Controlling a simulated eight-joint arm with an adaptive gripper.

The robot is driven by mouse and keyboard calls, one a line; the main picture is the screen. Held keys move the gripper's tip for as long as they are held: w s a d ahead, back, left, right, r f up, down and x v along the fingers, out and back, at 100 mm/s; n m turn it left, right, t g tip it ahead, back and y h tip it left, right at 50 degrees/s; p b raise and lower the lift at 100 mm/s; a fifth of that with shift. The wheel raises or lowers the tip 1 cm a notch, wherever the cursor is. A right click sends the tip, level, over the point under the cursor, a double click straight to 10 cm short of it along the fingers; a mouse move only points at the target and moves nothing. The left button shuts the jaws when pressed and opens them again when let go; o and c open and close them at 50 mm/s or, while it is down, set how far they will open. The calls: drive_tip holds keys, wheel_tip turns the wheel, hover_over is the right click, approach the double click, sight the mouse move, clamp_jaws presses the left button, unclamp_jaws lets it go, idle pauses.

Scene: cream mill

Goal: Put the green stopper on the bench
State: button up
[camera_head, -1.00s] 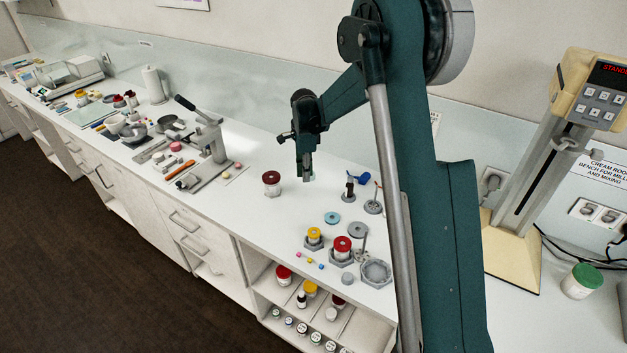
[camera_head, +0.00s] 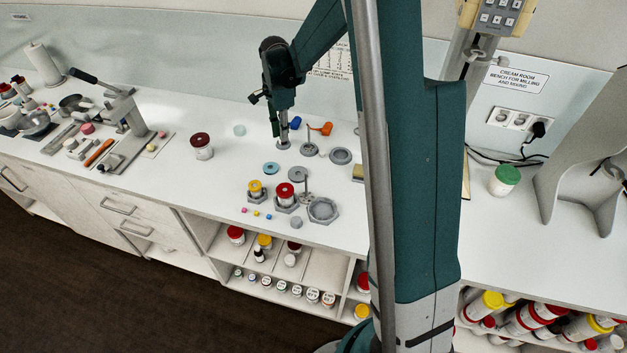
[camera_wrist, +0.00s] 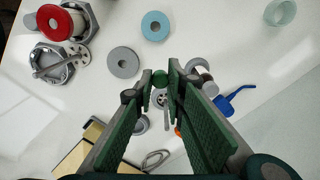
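The green stopper (camera_wrist: 160,77) is a small round green piece. In the wrist view it sits between the tips of my two green-padded fingers. My gripper (camera_wrist: 161,80) looks closed on it, with both fingertips right beside it. The stopper cannot be picked out from the green fingers there.
A blue disc (camera_head: 271,168), a red-topped piece (camera_head: 284,190) and a yellow-topped piece (camera_head: 255,188) stand in front of my gripper. A dark-red-lidded jar (camera_head: 202,147) stands left. An orange item (camera_head: 321,129) and a grey disc (camera_head: 341,156) lie right. Bare bench lies between jar and blue disc.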

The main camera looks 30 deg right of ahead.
drive_tip(key=s+d, duration=0.9)
drive_tip(key=s, duration=0.4)
drive_tip(key=b, duration=0.2)
hover_over(356, 202)
drive_tip(key=f, duration=0.1)
drive_tip(key=shift+f, duration=0.15)
drive_tip(key=shift+f, duration=2.9)
drive_tip(key=shift+f, duration=0.1)
drive_tip(key=shift+f+b, duration=0.4)
drive_tip(key=shift+f, duration=1.6)
drive_tip(key=shift+f, duration=0.2)
